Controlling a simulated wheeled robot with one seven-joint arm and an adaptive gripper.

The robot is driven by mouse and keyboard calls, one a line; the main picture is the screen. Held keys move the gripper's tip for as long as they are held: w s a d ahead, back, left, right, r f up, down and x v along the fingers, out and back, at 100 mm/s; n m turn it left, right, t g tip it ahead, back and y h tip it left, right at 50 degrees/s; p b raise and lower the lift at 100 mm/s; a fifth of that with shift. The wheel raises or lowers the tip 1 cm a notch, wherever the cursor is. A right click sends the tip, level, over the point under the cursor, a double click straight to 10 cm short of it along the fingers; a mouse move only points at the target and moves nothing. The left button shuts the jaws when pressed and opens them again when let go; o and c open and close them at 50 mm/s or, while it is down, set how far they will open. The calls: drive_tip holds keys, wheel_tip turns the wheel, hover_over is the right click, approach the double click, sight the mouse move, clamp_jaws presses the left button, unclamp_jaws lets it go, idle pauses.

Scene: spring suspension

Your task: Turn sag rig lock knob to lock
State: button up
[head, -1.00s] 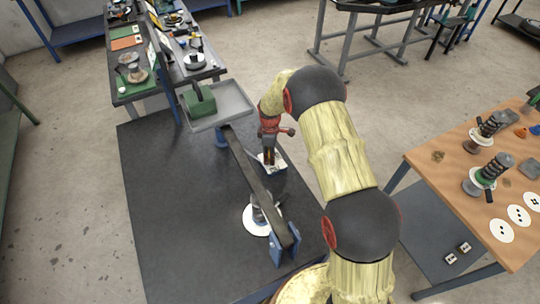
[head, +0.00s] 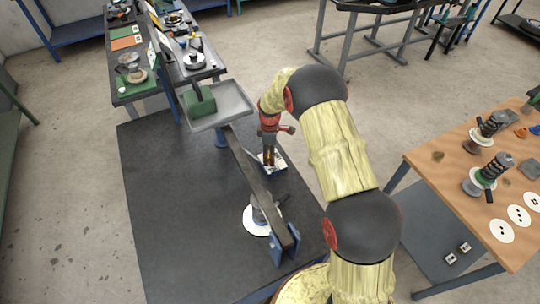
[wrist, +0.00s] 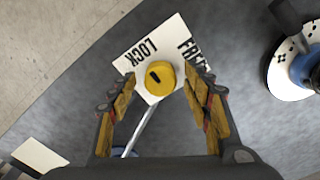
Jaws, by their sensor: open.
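The yellow lock knob (wrist: 163,86) shows in the wrist view with a short dark mark on its top. It sits on a white plate (wrist: 178,32) printed LOCK on the left and a partly hidden FREE on the right. The mark points up-left, roughly at the LOCK lettering. My gripper (wrist: 160,72) is open, with one finger on each side of the knob. Gaps show between knob and fingers. In the head view my gripper (head: 268,158) points down at the white plate (head: 279,163); the knob cannot be made out there.
The rig's long dark beam (head: 252,178) runs close beside my gripper, with a grey tray (head: 235,103) and green block (head: 202,101) at its far end. A white round base (head: 250,220) stands under the beam. The dark tabletop (head: 180,230) at left is clear.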

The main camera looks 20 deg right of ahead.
wheel_tip(320, 180, up, 11)
idle(0.3)
idle(0.5)
